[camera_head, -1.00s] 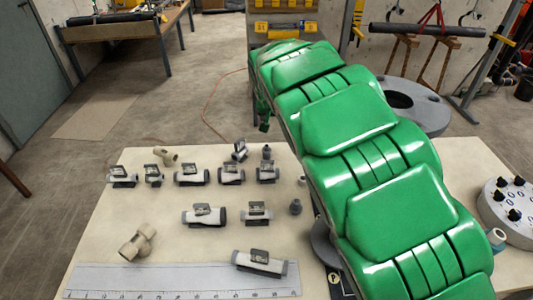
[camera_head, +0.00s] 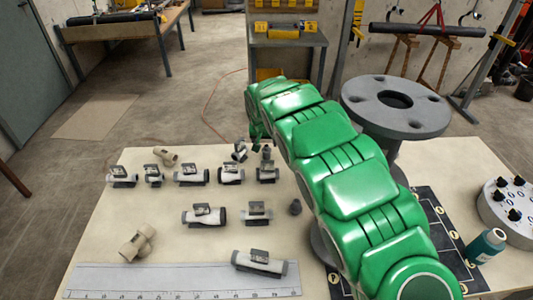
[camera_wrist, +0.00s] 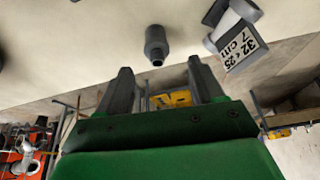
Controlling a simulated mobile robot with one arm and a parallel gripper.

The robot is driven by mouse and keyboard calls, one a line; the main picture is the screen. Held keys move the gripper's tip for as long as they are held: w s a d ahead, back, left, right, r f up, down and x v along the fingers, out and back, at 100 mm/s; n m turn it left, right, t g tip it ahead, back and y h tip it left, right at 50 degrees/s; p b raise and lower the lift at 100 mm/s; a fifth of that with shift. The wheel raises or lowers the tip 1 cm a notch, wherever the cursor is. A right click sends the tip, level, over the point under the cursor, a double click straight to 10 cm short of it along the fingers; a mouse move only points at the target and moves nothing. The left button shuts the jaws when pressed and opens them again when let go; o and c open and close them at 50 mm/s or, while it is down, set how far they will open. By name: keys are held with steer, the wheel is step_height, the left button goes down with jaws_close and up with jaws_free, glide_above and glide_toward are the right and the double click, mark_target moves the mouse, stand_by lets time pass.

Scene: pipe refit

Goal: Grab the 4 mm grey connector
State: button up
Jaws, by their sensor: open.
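A small dark grey connector (camera_wrist: 156,44) stands on the table in the wrist view, just beyond the fingertips and roughly centred between them. It appears to be the grey piece near the back edge in the head view (camera_head: 266,153). Another small grey connector (camera_head: 295,207) stands nearer the front. No size marking is readable on either. My gripper (camera_wrist: 159,66) is open with nothing between its fingers. In the head view its end is small and partly hidden by my green arm.
Several valve-like fittings (camera_head: 192,174), beige pieces (camera_head: 138,243) and a ruler (camera_head: 185,280) are on the table. A grey flange (camera_head: 395,104) stands right of my arm.

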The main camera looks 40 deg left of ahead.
mark_target(266, 146)
steer(key=shift+w+x, duration=0.25)
steer(key=shift+x, duration=2.35)
steer(key=c, duration=1.1)
steer(key=shift+r, duration=0.15)
